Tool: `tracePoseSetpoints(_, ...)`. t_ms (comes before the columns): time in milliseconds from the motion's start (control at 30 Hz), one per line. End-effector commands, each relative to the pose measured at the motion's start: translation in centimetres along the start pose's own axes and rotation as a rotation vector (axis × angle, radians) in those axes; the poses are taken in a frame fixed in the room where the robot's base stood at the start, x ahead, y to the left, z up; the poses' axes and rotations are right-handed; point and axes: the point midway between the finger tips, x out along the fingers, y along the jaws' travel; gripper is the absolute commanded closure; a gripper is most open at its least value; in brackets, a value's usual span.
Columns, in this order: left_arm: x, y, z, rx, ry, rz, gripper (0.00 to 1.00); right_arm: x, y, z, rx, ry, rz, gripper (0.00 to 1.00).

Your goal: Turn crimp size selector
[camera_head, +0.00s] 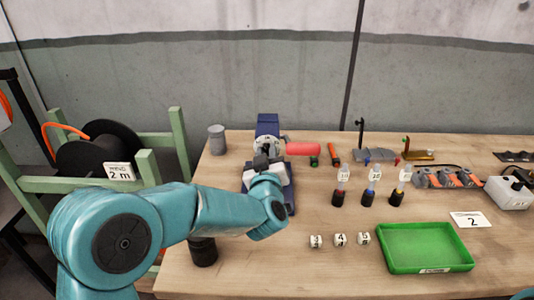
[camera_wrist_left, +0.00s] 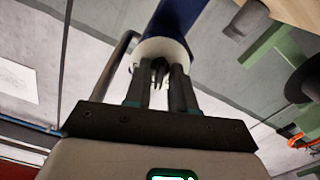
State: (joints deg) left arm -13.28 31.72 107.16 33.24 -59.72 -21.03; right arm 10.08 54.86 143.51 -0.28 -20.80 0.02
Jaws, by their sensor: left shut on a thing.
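The crimp tool is a blue press (camera_head: 268,124) near the middle left of the table, with a red handle (camera_head: 303,149) out to the right. Its round white selector (camera_head: 268,143) faces me, partly hidden by my left gripper (camera_head: 263,158). In the left wrist view the white selector (camera_wrist_left: 167,49) sits under a blue body (camera_wrist_left: 176,17). There my left gripper (camera_wrist_left: 160,78) is shut on the small dark knob (camera_wrist_left: 159,66) at the selector's middle. The selector's markings are too small to read. My right gripper is not in view.
A green tray (camera_head: 425,226) lies front right, with several white labelled pieces (camera_head: 340,240) left of it. Several dark-based bottles (camera_head: 371,188) stand behind. A grey can (camera_head: 217,139) and a cable reel (camera_head: 100,160) are to the left.

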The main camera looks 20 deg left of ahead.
Motion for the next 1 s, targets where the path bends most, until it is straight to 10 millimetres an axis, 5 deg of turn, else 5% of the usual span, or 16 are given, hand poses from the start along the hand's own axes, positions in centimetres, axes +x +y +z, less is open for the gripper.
tracePoseSetpoints(500, 0.01, -0.02, 0.02, 0.296, -0.002, 0.001, 1.00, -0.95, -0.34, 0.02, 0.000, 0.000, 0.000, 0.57)
tracePoseSetpoints(1000, 0.01, -0.06, 0.06, 0.342, -0.001, 0.000, 1.00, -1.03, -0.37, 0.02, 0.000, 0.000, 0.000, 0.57)
